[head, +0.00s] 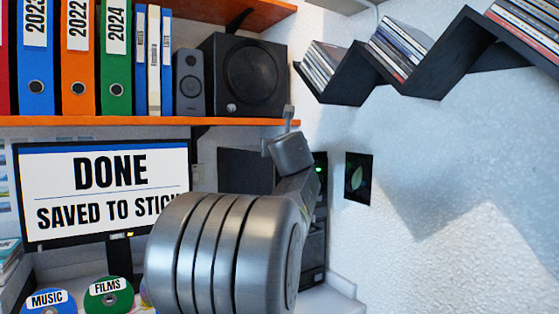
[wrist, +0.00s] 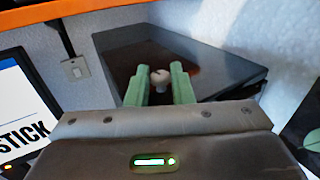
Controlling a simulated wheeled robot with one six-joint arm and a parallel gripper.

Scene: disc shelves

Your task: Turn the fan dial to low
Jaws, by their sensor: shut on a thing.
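In the wrist view, the fan dial is a small pale round knob (wrist: 158,81) with a thin dark mark near its top. It sits at the dark glossy box (wrist: 222,66). My gripper (wrist: 159,71) has its two green fingers on either side of the knob and is shut on it. No low marking or scale can be read around the knob, so its setting cannot be told. In the head view, my arm covers the dial and much of the area under the shelf. A dark panel (head: 240,172) shows there behind the arm.
An orange shelf (head: 120,121) with binders and speakers (head: 245,75) runs above. A monitor (head: 105,190) reading DONE stands at left, with labelled discs (head: 108,293) below. Zigzag disc shelves (head: 400,80) hang on the right wall. A wall switch (wrist: 75,69) shows left of the box.

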